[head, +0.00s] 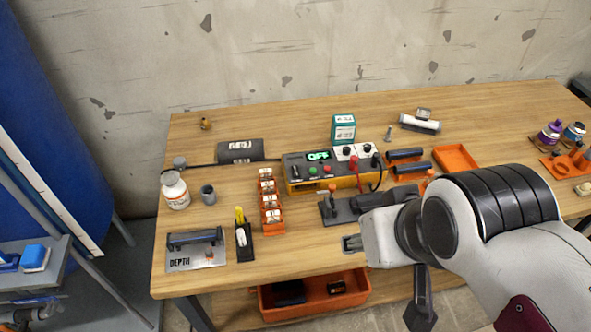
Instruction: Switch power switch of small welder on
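The small welder (333,180) is a yellow and black box near the table's middle. Its green display (318,155) reads OFF. A dark control (295,171), a green button (312,171) and a red button (327,169) sit on its face. Two white plates with black knobs are at its right end. I cannot tell which control is the power switch.
An orange rack (270,215) stands to the welder's left. Dark cylinders in orange holders (405,155) and an orange tray (455,158) are to its right. A teal box (343,128) stands behind. The back left is mostly clear.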

